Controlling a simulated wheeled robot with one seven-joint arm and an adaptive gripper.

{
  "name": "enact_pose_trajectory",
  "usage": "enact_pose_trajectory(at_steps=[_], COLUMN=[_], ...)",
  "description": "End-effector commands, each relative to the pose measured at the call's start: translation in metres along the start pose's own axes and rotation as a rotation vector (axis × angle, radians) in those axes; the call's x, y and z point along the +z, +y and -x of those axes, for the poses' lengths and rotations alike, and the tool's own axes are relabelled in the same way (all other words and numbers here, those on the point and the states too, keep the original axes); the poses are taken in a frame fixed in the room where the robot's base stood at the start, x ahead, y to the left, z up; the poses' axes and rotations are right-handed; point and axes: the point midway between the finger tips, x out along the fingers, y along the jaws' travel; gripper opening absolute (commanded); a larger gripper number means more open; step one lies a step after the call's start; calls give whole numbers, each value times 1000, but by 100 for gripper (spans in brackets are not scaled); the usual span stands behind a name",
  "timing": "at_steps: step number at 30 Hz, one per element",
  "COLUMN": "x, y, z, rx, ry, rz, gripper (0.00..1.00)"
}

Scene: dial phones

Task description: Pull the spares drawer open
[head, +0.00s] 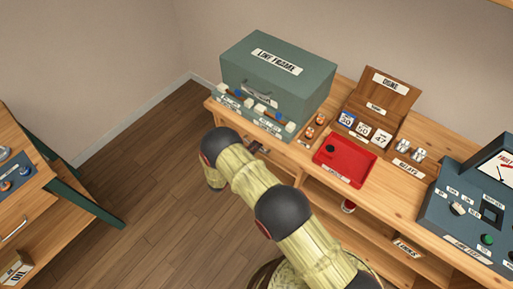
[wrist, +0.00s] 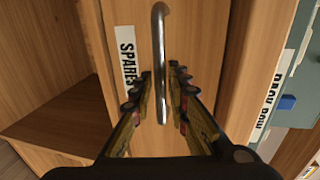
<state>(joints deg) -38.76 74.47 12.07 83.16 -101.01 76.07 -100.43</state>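The spares drawer front (wrist: 205,50) is plain wood with a white label reading SPARES (wrist: 127,58), partly covered by my gripper. Its metal bar handle (wrist: 159,30) runs up and down the middle of the wrist view. My gripper (wrist: 161,76) is open, with one finger on each side of the handle and gaps visible between the fingers and the bar. I cannot tell how far the bar lies between the fingertips in depth. The drawer looks shut. In the head view my arm hides most of the drawer and my gripper.
Above the drawer, the wooden bench (head: 405,199) carries a green line frame case (head: 290,75), a red tray (head: 344,160), a wooden holder (head: 384,100) and a blue-grey test set (head: 460,225). An open shelf space (wrist: 45,115) lies beside the drawer. Floor (head: 150,190) is clear left of the bench.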

Motion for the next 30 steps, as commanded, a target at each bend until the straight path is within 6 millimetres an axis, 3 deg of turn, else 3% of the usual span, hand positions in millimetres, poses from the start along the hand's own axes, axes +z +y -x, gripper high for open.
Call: enact_pose_trajectory(at_steps=[8, 17, 30], x=[0, 0, 0], y=[0, 0, 1], z=[-1, -1, -1], rx=[0, 1, 1], ry=[0, 0, 0], rz=[0, 0, 1], gripper=[16, 0, 0])
